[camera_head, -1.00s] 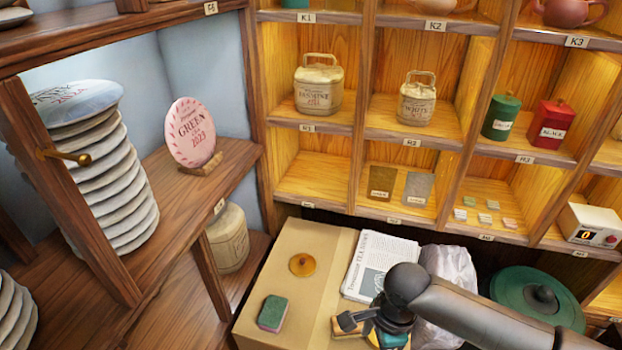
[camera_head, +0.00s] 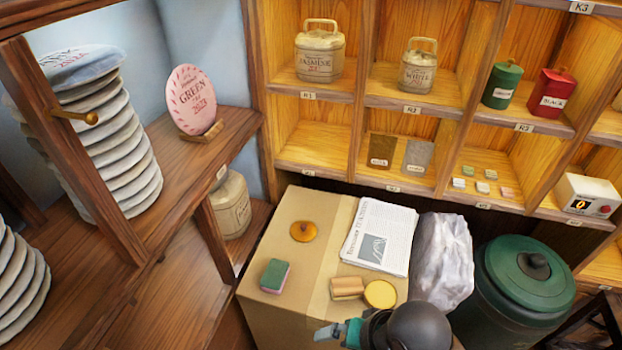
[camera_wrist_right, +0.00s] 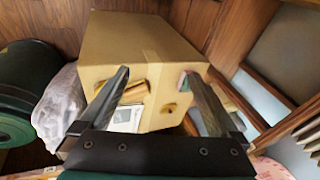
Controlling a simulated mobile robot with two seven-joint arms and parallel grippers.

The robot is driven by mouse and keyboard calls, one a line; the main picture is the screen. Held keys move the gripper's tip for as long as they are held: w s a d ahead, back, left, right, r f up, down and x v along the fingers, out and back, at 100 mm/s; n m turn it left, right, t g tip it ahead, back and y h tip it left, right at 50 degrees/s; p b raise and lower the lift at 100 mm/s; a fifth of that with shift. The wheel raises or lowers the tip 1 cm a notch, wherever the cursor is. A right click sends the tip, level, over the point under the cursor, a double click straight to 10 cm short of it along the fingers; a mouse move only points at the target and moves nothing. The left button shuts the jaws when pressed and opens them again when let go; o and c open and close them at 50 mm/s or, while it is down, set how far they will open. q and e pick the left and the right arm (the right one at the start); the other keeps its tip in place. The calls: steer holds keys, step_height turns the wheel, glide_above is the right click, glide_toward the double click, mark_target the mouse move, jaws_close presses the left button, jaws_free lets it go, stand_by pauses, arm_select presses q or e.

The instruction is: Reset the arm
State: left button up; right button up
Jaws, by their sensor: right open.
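My right arm comes in at the bottom of the head view, with its dark rounded wrist over the front edge of the cardboard box (camera_head: 325,285). My right gripper (camera_head: 335,332) is partly cut off there. In the right wrist view, my right gripper (camera_wrist_right: 156,76) has its two fingers spread wide with nothing between them, and the box (camera_wrist_right: 135,40) lies beyond. My left gripper is in neither view.
On the box are a newspaper (camera_head: 379,236), a green-and-pink sponge (camera_head: 275,276), an orange round piece (camera_head: 304,231), a tan block (camera_head: 347,288) and a yellow disc (camera_head: 380,294). A plastic bag (camera_head: 443,262) and green bin (camera_head: 525,275) stand right; shelves (camera_head: 410,100) behind.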

steer(key=s+d+n+h, duration=0.3)
steer(key=s+d+n, duration=0.25)
steer(key=d, duration=0.45)
step_height(320, 180, down, 22)
steer(key=s+g+b, duration=0.1)
steer(key=s+b, duration=0.1)
steer(key=s, duration=0.1)
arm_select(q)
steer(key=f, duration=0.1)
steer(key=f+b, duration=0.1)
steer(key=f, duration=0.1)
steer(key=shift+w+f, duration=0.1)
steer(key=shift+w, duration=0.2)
arm_select(e)
steer(key=s+d+f+g, duration=0.1)
steer(key=s+d+f, duration=0.1)
steer(key=s+f, duration=1.3)
steer(key=shift+d+f, duration=0.4)
steer(key=shift+o, duration=0.2)
steer(key=shift+w+m, duration=0.1)
steer(key=shift+m, duration=0.15)
